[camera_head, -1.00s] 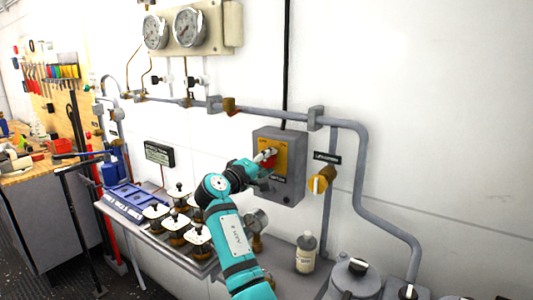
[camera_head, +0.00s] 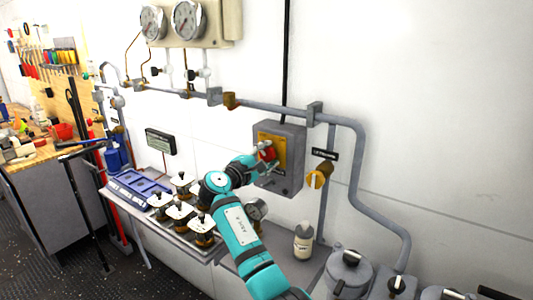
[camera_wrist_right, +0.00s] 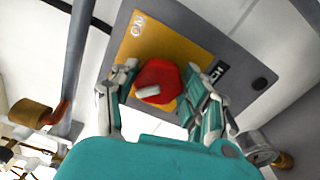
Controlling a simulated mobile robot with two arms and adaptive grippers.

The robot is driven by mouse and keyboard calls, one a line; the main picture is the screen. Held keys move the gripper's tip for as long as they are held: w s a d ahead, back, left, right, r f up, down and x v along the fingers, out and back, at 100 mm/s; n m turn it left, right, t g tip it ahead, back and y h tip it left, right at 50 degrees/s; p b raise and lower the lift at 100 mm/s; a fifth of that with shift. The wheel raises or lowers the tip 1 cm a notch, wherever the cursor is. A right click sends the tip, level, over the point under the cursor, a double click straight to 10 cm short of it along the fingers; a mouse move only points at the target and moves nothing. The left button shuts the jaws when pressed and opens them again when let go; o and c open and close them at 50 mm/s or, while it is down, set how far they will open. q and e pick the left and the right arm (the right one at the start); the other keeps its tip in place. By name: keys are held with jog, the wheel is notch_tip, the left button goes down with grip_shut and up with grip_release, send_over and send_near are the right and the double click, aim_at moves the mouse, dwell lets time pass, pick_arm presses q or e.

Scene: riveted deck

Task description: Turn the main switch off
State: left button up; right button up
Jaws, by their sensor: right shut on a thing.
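The main switch is a grey wall box (camera_head: 287,170) with a yellow plate (camera_head: 281,153) and a red rotary knob (camera_head: 267,152). In the right wrist view, the red knob (camera_wrist_right: 170,76) has a pale pointer bar. The yellow plate (camera_wrist_right: 170,36) shows an "ON" label above the knob, and part of another label shows to its right. My right gripper (camera_head: 262,157) is at the knob, with one finger on each side, shut on it. It also shows in the wrist view (camera_wrist_right: 160,92). My left gripper is not in view.
A grey pipe (camera_head: 360,180) runs above and right of the box.

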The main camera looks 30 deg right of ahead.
dwell(0.3)
jog(key=o, duration=1.2)
jog(key=shift+c, duration=0.2)
jog(key=v, duration=1.2)
jog(key=shift+f, duration=0.1)
